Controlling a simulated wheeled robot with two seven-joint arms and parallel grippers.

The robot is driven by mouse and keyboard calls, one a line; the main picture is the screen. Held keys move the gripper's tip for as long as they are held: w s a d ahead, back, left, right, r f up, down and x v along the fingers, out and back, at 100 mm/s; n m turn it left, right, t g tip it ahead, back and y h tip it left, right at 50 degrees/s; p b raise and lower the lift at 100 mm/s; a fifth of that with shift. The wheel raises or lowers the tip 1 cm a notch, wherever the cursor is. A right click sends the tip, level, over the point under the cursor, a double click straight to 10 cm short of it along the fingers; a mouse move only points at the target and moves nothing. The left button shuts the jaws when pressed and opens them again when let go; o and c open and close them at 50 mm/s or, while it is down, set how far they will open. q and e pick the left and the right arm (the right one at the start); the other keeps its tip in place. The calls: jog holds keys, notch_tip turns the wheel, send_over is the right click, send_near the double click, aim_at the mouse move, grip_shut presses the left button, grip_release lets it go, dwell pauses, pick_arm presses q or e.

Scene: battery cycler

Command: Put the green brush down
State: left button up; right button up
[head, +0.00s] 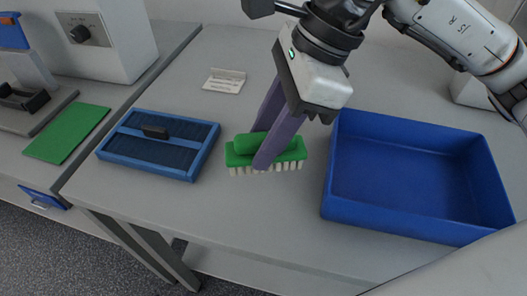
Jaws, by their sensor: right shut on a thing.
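The green brush (294,155) has a green back and handle with pale bristles pointing down. It is near the middle of the grey table, between a blue framed panel and a blue tray. My right gripper (268,150) comes down from above and is shut on the brush handle. The bristles are at or just above the table top; I cannot tell whether they touch it. The gripper's fingers hide part of the brush. My left gripper is not in view.
The empty blue tray (485,190) stands to the right. The blue framed panel (190,174) with a black handle lies to the left. A small white card holder (224,82) is behind. A green mat (68,133) lies on the left bench. The table in front of the brush is clear.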

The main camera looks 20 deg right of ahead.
jog(key=shift+w+f, duration=0.1)
jog(key=shift+f, duration=1.85)
jog(key=shift+f+b, duration=0.2)
jog(key=shift+b, duration=0.15)
jog(key=o, duration=0.9)
jog(key=shift+r, duration=0.1)
jog(key=shift+d+r+p, duration=0.1)
jog(key=shift+r+p, duration=0.2)
jog(key=shift+r, duration=0.1)
jog(key=v, duration=1.1)
jog(key=shift+d+r+p, duration=0.15)
jog(key=shift+p, duration=0.2)
